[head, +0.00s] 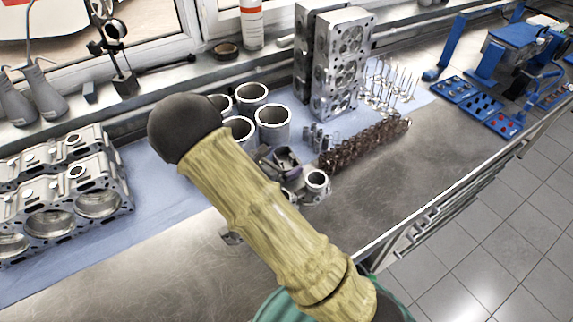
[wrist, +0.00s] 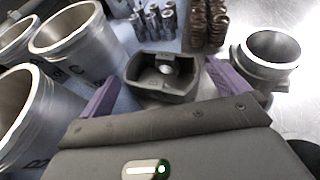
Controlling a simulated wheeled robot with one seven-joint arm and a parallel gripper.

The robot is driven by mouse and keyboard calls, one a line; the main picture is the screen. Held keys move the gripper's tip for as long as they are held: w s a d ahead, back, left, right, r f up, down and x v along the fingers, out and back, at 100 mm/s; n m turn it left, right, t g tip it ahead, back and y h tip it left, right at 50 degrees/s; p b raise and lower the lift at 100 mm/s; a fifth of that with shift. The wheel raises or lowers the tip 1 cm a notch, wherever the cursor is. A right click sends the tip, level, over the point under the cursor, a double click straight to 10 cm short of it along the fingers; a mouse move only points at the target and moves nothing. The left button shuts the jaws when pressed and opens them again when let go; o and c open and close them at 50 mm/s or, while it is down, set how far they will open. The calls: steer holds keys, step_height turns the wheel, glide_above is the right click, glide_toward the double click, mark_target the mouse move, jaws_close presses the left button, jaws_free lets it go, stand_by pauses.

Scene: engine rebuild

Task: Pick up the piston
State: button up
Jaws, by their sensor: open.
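A dark grey, boxy hollow part (wrist: 162,75), which appears to be the piston with its open side up, sits on the bench in the wrist view. My gripper (wrist: 165,88) is open, with one purple finger to the left of this part and one to its right. The fingers look low and close to its sides; I cannot tell whether either touches. In the head view the part is just beyond my arm and partly hidden by the gripper (head: 285,161).
Metal cylinder liners (head: 272,124) stand close on the left. A round open metal fitting (wrist: 268,52) stands close on the right. Springs, a crankshaft-like brown row (head: 365,143) and a cylinder head (head: 340,65) lie beyond. An engine block (head: 65,195) is at far left. Front bench is clear.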

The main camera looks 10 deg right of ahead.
mark_target(290, 156)
steer(key=x, duration=0.3)
steer(key=shift+w+d+f+p, duration=0.1)
steer(key=shift+w+d+p, duration=0.1)
steer(key=shift+p, duration=0.1)
steer(key=shift+s, duration=0.1)
steer(key=c, duration=1.1)
steer(key=shift+r, duration=0.2)
step_height(290, 156, up, 10)
steer(key=shift+f+b, duration=0.1)
steer(key=shift+b, duration=0.45)
